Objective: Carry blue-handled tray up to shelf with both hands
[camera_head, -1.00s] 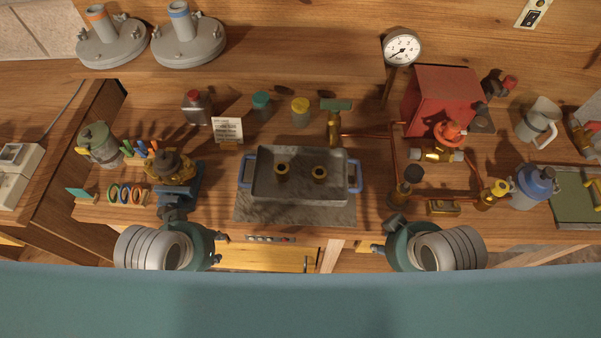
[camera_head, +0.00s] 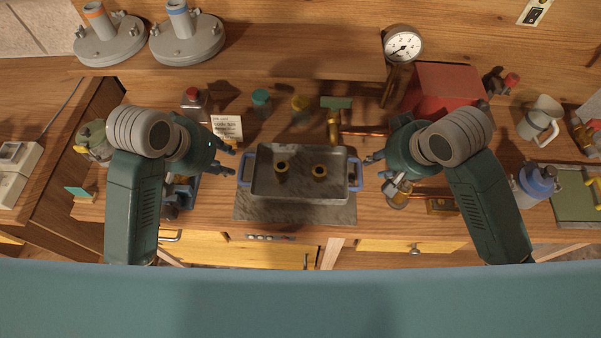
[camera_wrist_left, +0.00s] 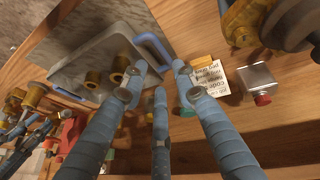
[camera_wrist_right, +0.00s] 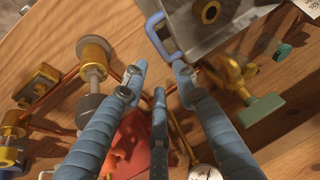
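The grey metal tray (camera_head: 300,187) lies on a stone slab at the bench's middle, holding two brass fittings (camera_head: 282,167), (camera_head: 319,171). Its blue handles (camera_head: 244,170), (camera_head: 355,174) are at its left and right ends. My left gripper (camera_head: 234,148) is open just beyond the left handle, which shows ahead of its fingers in the left wrist view (camera_wrist_left: 152,48). My right gripper (camera_head: 371,159) is open close to the right handle, which shows ahead of its fingers in the right wrist view (camera_wrist_right: 158,38). Neither gripper visibly grips a handle. A raised wooden shelf (camera_head: 290,62) runs behind the bench.
Two grey flanged lids (camera_head: 108,45), (camera_head: 187,42) stand on the shelf's left part; its middle is clear. A pressure gauge (camera_head: 403,44) and red box (camera_head: 445,88) stand behind my right gripper. A card (camera_head: 227,128) and several small jars stand behind the tray.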

